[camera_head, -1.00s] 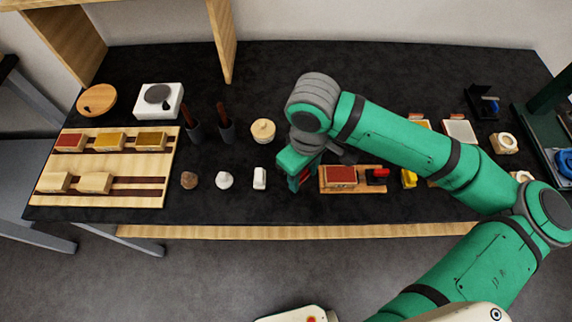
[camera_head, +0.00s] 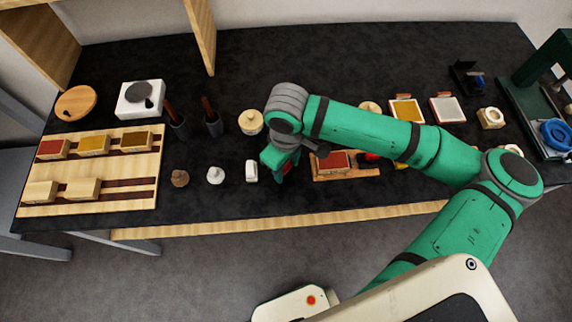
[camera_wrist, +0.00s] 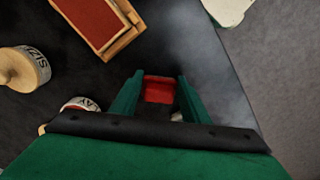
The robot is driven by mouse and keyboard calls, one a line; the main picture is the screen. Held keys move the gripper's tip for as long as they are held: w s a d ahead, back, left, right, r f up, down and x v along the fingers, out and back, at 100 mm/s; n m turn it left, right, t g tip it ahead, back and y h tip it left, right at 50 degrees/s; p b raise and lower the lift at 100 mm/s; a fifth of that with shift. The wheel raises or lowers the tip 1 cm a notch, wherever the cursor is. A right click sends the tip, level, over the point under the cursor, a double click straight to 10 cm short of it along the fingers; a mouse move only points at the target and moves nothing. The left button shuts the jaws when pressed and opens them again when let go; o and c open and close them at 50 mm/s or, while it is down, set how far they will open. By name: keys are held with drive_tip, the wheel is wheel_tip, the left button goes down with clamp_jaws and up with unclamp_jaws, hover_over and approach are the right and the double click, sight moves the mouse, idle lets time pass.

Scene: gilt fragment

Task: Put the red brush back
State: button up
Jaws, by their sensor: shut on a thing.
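My gripper (camera_wrist: 158,100) is shut on a red block-like piece (camera_wrist: 158,88), which I take to be the red brush; only its red part shows between the green fingers. In the head view my gripper (camera_head: 279,168) hangs low near the table's front edge, between a small white block (camera_head: 252,171) and the wooden tray with a red pad (camera_head: 333,161). The held piece is mostly hidden there. Two dark cups with reddish-brown handles, one left (camera_head: 178,128) and one right (camera_head: 213,124), stand left of my gripper.
A wooden board (camera_head: 145,170) with several blocks lies at the left. A lidded jar (camera_head: 250,122), a white knob (camera_head: 215,175) and a brown knob (camera_head: 180,178) stand nearby. My arm covers part of the table's right side. Dark tabletop behind the jar is clear.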

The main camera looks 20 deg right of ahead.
sight(287, 169)
drive_tip(key=shift+d+f, duration=0.1)
drive_tip(key=shift+f, duration=0.1)
drive_tip(key=o, duration=1)
wheel_tip(287, 169, up, 12)
drive_tip(key=shift+r, duration=0.25)
